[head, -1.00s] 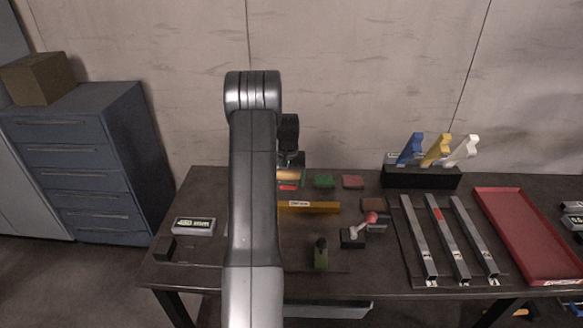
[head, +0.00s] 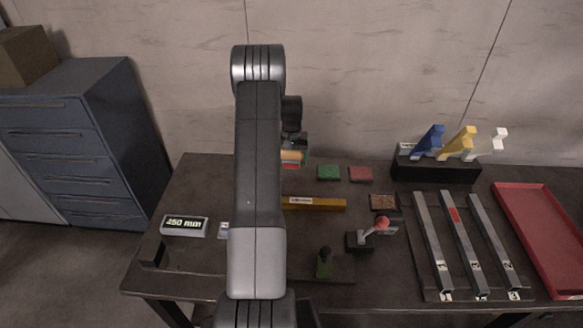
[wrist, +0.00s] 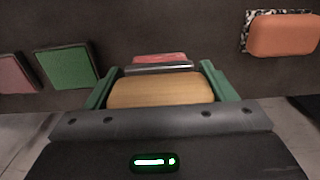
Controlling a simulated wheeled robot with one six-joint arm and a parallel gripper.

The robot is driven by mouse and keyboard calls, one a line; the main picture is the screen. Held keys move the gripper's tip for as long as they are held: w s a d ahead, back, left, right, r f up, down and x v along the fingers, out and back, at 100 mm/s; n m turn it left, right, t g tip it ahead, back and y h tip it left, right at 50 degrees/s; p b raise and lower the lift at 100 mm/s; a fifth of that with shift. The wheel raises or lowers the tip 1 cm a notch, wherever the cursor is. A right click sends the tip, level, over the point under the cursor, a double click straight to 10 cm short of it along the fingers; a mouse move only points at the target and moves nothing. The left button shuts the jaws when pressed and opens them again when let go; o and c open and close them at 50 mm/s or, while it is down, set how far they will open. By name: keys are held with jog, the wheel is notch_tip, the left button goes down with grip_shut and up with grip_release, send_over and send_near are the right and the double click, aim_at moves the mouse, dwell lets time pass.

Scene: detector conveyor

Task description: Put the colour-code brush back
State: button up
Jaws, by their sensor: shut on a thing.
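My gripper (wrist: 160,88) is shut on a wooden-coloured block (wrist: 160,92), gripped between green finger pads. It looks like the brush, but bristles are not clear. A red strip (wrist: 160,58) shows just beyond the block in the wrist view; I cannot tell for sure if it belongs to it. In the head view the gripper (head: 292,152) holds the block (head: 292,157) over the back of the table, partly behind my arm, with red below it. A black holder (head: 436,170) at the back right carries blue (head: 430,143), yellow (head: 459,143) and white (head: 492,146) upright pieces.
Green (head: 328,172) and red (head: 360,174) pads lie right of my gripper. A yellow bar (head: 315,204), a red-knobbed lever (head: 381,224), metal bars (head: 462,240), a red tray (head: 545,235) and a display box (head: 184,227) stand on the table. An orange block (wrist: 285,35) shows in the wrist view.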

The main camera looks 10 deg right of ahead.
aim_at(292, 166)
jog(key=shift+f+b, duration=0.45)
jog(key=shift+f, duration=1.55)
jog(key=shift+f, duration=0.15)
jog(key=o, duration=0.9)
jog(key=shift+o, duration=0.2)
notch_tip(292, 166, up, 12)
jog(key=shift+r+p, duration=0.15)
jog(key=shift+p, duration=0.75)
